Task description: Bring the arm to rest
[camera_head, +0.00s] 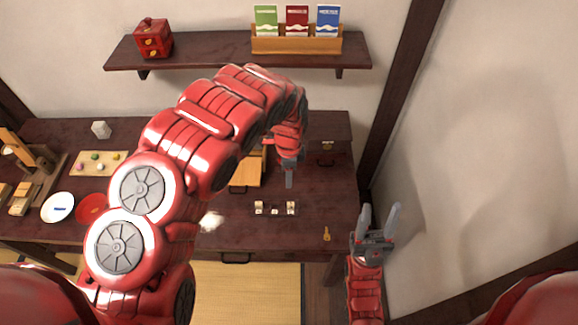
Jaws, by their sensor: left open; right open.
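My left arm comes in from the left, bends up and reaches over the dark wooden table (330,225). My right gripper (379,222) points up beyond the table's right edge, near the wall. Its two grey fingers are apart and nothing is between them.
A white plate (57,207), a red dish (91,208) and a board with coloured pieces (99,170) are on the table's left. A small golden item (326,233) lies near the right edge. A shelf (215,51) hangs behind. The table's front right is mostly clear.

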